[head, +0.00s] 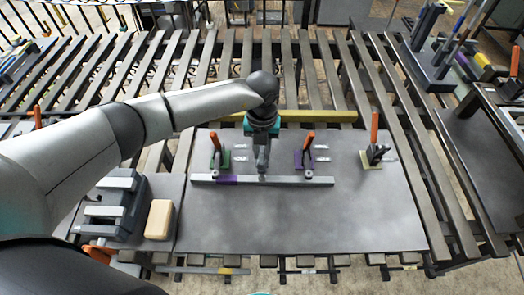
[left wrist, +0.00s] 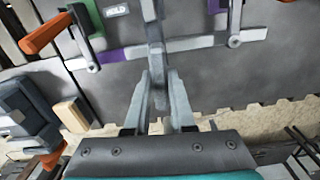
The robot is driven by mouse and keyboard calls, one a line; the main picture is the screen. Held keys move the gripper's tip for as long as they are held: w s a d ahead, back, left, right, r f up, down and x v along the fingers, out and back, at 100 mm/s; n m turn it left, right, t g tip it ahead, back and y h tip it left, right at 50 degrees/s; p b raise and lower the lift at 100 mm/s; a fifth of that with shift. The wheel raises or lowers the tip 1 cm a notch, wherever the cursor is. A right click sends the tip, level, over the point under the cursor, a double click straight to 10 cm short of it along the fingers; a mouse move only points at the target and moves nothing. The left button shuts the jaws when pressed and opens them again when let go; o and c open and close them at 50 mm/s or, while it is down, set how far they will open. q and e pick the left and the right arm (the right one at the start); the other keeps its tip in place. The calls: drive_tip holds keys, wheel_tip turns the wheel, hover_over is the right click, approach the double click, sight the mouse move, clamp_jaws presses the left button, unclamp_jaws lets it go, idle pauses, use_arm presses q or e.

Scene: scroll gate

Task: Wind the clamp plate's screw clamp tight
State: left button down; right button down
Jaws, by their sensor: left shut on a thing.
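The clamp plate (head: 300,225) is a wide grey plate on the slatted table. Across it lies a long grey bar (head: 288,181) with a purple section, also in the left wrist view (left wrist: 190,43). My left gripper (head: 262,172) points down over the middle of the bar and is shut on a grey part there, apparently the screw clamp (left wrist: 151,12). My right gripper is not in view.
Orange-handled clamps stand either side of the gripper, one on a green base (head: 219,160), one on purple (head: 304,160). A third clamp (head: 374,153) stands at right. Left are a grey holder (head: 120,205) and a tan block (head: 159,219). The plate's front is clear.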

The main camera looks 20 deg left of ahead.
use_arm(q)
drive_tip(key=m+b, duration=0.2)
drive_tip(key=m, duration=0.2)
drive_tip(key=shift+f+b, duration=0.1)
drive_tip(key=shift+b, duration=0.2)
drive_tip(key=m+b, duration=0.3)
drive_tip(key=m, duration=0.2)
drive_tip(key=m+b, duration=0.3)
drive_tip(key=m, duration=0.1)
drive_tip(key=shift+m+b, duration=0.3)
drive_tip(key=shift+b, duration=0.1)
drive_tip(key=m+b, duration=0.3)
drive_tip(key=m, duration=0.1)
drive_tip(key=shift+w+b, duration=0.1)
drive_tip(key=shift+b, duration=0.3)
drive_tip(key=m+b, duration=0.3)
drive_tip(key=m, duration=0.1)
drive_tip(key=m+b, duration=0.2)
drive_tip(key=m, duration=0.1)
drive_tip(key=shift+m+b, duration=0.3)
drive_tip(key=shift+b, duration=0.05)
drive_tip(key=m+b, duration=0.2)
drive_tip(key=m, duration=0.1)
drive_tip(key=shift+m, duration=0.3)
drive_tip(key=shift+r+m+b, duration=0.25)
drive_tip(key=shift+m+b, duration=0.65)
drive_tip(key=shift+m, duration=0.8)
